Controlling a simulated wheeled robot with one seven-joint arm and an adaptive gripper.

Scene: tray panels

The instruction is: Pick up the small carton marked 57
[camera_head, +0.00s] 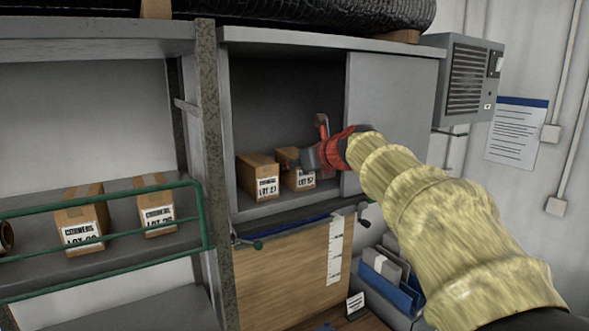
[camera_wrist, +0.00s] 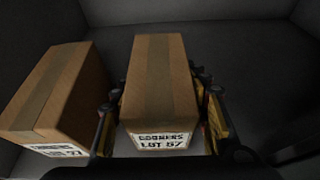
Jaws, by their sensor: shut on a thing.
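The small carton marked 57 (camera_head: 304,182) stands in the grey cabinet, a brown box with a tape strip and a white label. It fills the middle of the wrist view (camera_wrist: 158,85), where the label reads "CORNERS LOT 57". My gripper (camera_head: 300,163) reaches in from the right. In the wrist view its fingers (camera_wrist: 160,105) sit on both sides of the carton, shut on it. I cannot tell whether the carton's base touches the shelf. My gripper hides part of the carton's top in the head view.
A similar carton (camera_head: 259,178) stands close on the left, with a narrow gap. A sliding panel (camera_head: 385,110) covers the cabinet's right side. Other cartons (camera_head: 82,222) stand on the left rack behind a green rail (camera_head: 110,239). A post (camera_head: 215,150) separates rack and cabinet.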

